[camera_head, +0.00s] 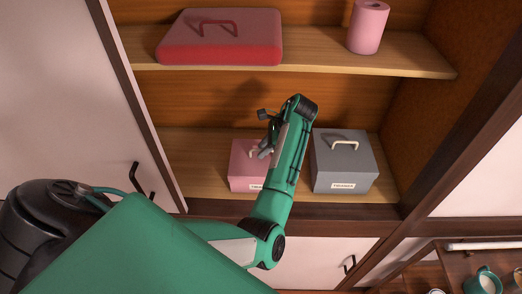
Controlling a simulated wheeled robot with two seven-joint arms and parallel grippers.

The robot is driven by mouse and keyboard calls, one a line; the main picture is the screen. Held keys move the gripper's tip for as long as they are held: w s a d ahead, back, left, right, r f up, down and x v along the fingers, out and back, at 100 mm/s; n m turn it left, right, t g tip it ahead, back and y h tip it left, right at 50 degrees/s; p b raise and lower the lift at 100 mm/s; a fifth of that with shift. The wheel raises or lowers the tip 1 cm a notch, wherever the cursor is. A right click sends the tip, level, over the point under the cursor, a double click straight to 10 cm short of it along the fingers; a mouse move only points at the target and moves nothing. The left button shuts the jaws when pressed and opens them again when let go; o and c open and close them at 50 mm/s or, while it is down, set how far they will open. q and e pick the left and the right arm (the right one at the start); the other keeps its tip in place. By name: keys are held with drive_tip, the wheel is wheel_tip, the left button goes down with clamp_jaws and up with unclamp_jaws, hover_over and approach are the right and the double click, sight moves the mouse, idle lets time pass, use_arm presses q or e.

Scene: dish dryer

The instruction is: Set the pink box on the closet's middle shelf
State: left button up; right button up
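The pink box (243,175) with a pale handle and a front label stands upright on the lower visible shelf (205,180) of the open closet. My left arm crosses in front of its right side and hides part of it. My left gripper (265,148) is at the top of the pink box, close to its handle. I cannot tell whether its fingers are around the handle or apart from it. My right gripper is not in view.
A grey box (343,165) stands just right of my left forearm. The upper visible shelf (310,50) holds a red case (222,40) and a pink roll (368,28). A white door (75,100) borders the closet's left. A teal mug (484,281) is at lower right.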

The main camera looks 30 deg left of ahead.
use_arm(q)
drive_tip(key=v, duration=0.4)
drive_tip(key=shift+w+d+r, duration=0.25)
drive_tip(key=shift+d+r, duration=0.1)
drive_tip(key=shift+r, duration=0.25)
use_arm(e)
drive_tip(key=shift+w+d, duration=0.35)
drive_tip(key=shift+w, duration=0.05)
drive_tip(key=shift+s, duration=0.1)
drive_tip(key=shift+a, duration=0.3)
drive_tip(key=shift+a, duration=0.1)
